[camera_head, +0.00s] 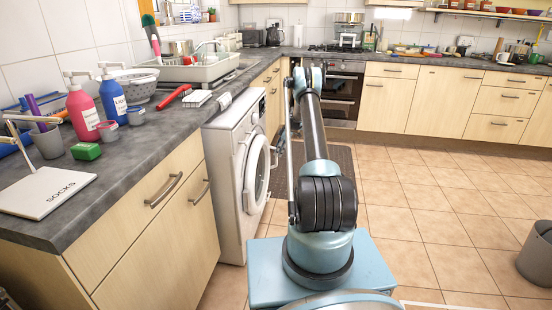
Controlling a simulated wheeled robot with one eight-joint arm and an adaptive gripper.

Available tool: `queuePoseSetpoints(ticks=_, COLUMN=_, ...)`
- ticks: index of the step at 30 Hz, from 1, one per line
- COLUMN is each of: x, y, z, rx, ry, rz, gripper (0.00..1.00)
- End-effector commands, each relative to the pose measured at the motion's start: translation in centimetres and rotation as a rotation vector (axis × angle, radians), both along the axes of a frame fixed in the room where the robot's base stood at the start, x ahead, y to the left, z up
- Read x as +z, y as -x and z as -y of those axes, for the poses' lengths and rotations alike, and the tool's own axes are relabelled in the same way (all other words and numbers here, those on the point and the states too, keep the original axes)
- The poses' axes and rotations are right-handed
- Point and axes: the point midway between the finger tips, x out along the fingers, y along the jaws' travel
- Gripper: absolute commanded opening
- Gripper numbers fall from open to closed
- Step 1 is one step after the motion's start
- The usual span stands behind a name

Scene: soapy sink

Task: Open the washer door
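The white washer (224,165) stands under the left counter, its front facing right. I see its front at a steep angle. Its round door (256,176) has a white ring and dark glass, and a small part juts out at its right edge. I cannot tell whether the door is flush or slightly ajar. My arm (314,130) rises just right of the washer and reaches away from the camera. No contact with the door shows.
The left counter (190,115) holds soap bottles, a dish rack and a colander. Drawers (160,215) stand nearer than the washer. A dark mat (340,160) lies behind my arm. A grey bin (537,252) stands at the right. The tiled floor between is clear.

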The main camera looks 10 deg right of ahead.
Motion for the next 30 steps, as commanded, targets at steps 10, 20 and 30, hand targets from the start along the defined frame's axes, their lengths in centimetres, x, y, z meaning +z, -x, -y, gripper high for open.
queuePoseSetpoints(ticks=10, x=-3.0, y=-0.1, z=-1.3, rx=0.001, ry=0.0, rz=0.0, gripper=0.35)
queuePoseSetpoints(ticks=20, x=-3.2, y=-0.1, z=-1.3, rx=0.0, ry=0.0, rz=0.0, gripper=0.31)
queuePoseSetpoints(ticks=30, x=-3.1, y=-0.1, z=-1.6, rx=0.0, ry=0.0, rz=0.002, gripper=0.0)
